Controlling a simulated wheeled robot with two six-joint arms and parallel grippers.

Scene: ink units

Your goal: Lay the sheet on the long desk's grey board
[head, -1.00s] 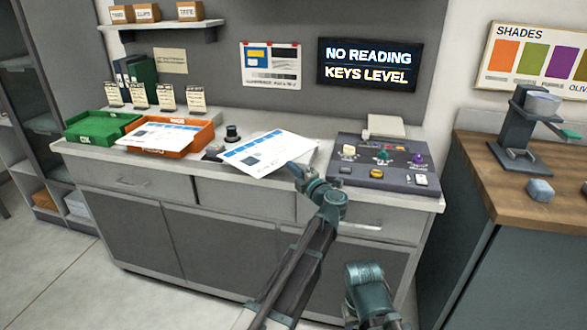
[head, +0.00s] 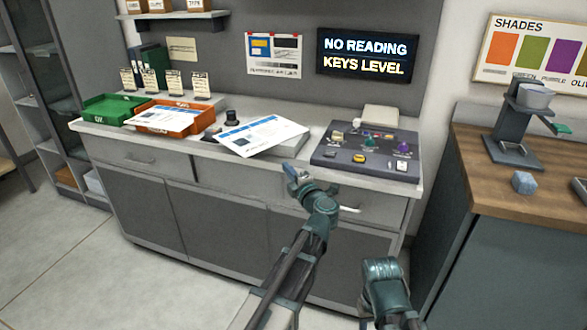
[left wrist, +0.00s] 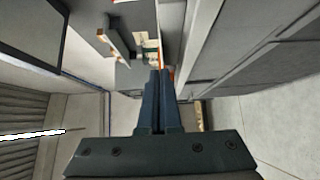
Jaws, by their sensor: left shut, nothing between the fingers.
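A white sheet (head: 262,134) with a blue header lies skewed on the light grey board (head: 292,146) on the long desk (head: 210,148). Its left part reaches past the board's left side, and its near corner comes close to the desk's front edge. The board's right and near right parts show bare. My left gripper (head: 290,170) is in front of the desk edge, just below the board and apart from the sheet. In the left wrist view its fingers (left wrist: 158,75) are together and empty. Part of my right arm shows at the bottom, but its gripper does not.
A green tray (head: 92,112) and an orange tray (head: 204,121) holding another printed sheet (head: 165,118) stand at the left. A dark knobbed stopper (head: 231,116) is behind the sheet. A control panel (head: 345,160) with several knobs stands right of the board. A wooden counter (head: 475,165) is farther right.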

